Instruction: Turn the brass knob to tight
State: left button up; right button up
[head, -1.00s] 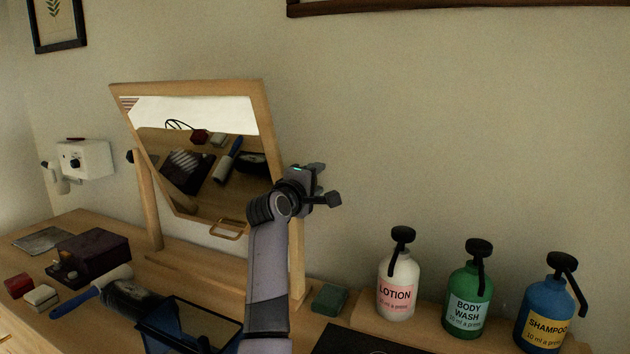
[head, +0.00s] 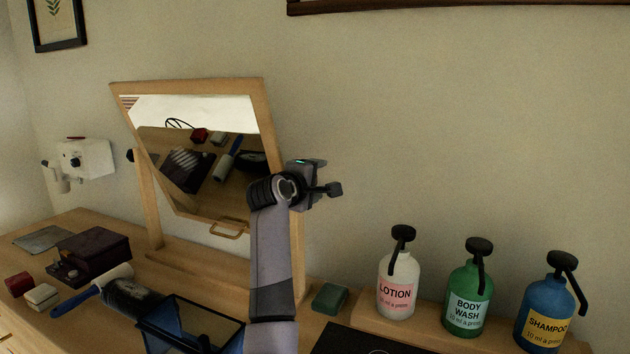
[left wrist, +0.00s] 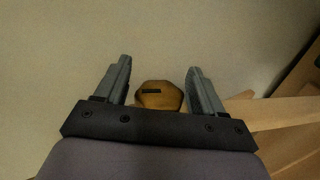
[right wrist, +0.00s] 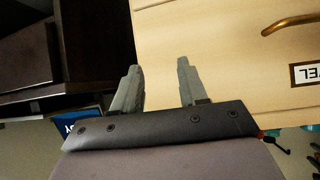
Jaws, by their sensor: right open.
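The brass knob (left wrist: 158,96) shows in the left wrist view as a faceted yellow-brown disc with a dark slot mark. It lies between the two fingers of my left gripper (left wrist: 158,82), with a gap visible on each side. In the head view my left gripper (head: 304,182) is at the right post of the tilting mirror (head: 262,92), and the knob is hidden there. My right gripper (right wrist: 160,80) is open and empty in the right wrist view, in front of a pale wooden drawer front (right wrist: 225,60).
Lotion (head: 398,285), body wash (head: 469,300) and shampoo (head: 546,310) bottles stand on a riser at the right. A blue bin (head: 190,325), lint roller (head: 100,285) and dark box (head: 90,255) occupy the left of the dresser. A green block (head: 330,298) lies near my left arm.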

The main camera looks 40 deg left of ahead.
pick_arm(q)
jog(key=b+v, duration=0.1)
jog(key=v, duration=0.6)
dwell(0.5)
dwell(0.4)
jog(key=shift+s, duration=0.1)
